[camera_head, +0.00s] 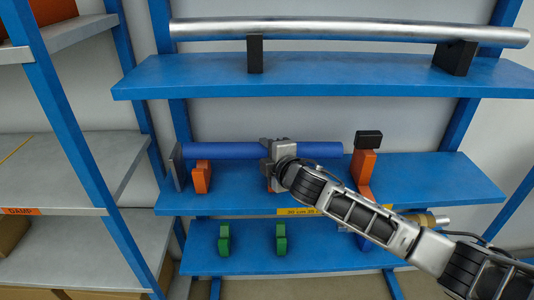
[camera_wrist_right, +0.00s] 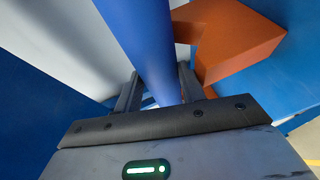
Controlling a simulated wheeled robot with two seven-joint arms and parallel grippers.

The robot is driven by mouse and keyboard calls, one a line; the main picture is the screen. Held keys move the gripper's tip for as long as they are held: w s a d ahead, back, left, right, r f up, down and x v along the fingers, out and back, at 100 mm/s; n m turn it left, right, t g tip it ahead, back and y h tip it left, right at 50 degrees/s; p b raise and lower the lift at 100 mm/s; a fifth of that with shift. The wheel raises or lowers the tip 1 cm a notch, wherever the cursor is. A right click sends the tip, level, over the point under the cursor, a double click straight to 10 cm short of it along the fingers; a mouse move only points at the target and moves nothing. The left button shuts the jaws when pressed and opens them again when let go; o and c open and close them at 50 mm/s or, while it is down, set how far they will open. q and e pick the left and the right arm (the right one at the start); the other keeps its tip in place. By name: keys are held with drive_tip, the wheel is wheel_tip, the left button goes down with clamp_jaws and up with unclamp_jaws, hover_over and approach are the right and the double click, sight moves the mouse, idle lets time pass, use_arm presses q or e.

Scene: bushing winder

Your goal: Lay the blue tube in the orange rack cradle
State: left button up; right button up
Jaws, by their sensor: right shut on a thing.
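The blue tube (camera_head: 222,151) lies level across the middle blue shelf in the head view, its left end by a grey upright plate. My right gripper (camera_head: 270,152) is shut on the tube near its middle. In the right wrist view the tube (camera_wrist_right: 142,40) runs between the two fingers (camera_wrist_right: 160,92). An orange cradle post (camera_head: 202,178) stands under the tube's left part. Another orange piece is mostly hidden behind my gripper. Whether the tube touches the cradles cannot be told. In the wrist view an orange part (camera_wrist_right: 232,38) is close beside the tube. My left gripper is not in view.
A taller orange post with a black top (camera_head: 366,150) stands right of the tube's end. A long silver bar (camera_head: 350,30) rests on black supports on the top shelf (camera_head: 200,78). Green cradles (camera_head: 281,240) stand on the lower shelf. Grey shelving (camera_head: 80,165) is at left.

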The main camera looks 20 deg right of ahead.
drive_tip(key=o, duration=1)
drive_tip(key=f, duration=0.2)
drive_tip(key=shift+s+a+f+g, duration=0.1)
drive_tip(key=shift+s+f+g, duration=0.2)
drive_tip(key=shift+s+f, duration=0.1)
drive_tip(key=shift+c, duration=0.2)
drive_tip(key=shift+s, duration=0.35)
drive_tip(key=shift+o, duration=0.8)
drive_tip(key=r+v, duration=0.1)
drive_tip(key=v, duration=1.3)
drive_tip(key=shift+w+r, duration=0.2)
drive_tip(key=shift+r, duration=0.25)
drive_tip(key=shift+s+r, duration=0.35)
drive_tip(key=shift+s, duration=0.2)
drive_tip(key=s+a+f+m+g, duration=0.2)
drive_tip(key=s+a+f+m, duration=0.1)
drive_tip(key=s+f+m, duration=0.5)
drive_tip(key=s+a+f+m+g+y, duration=0.1)
drive_tip(key=s+a+f+m, duration=0.2)
drive_tip(key=s+f+m, duration=0.4)
wheel_tip(320, 180, down, 6)
drive_tip(key=shift+s+r+m+g, duration=0.1)
drive_tip(key=shift+s+m+g, duration=0.3)
drive_tip(key=shift+s, duration=0.15)
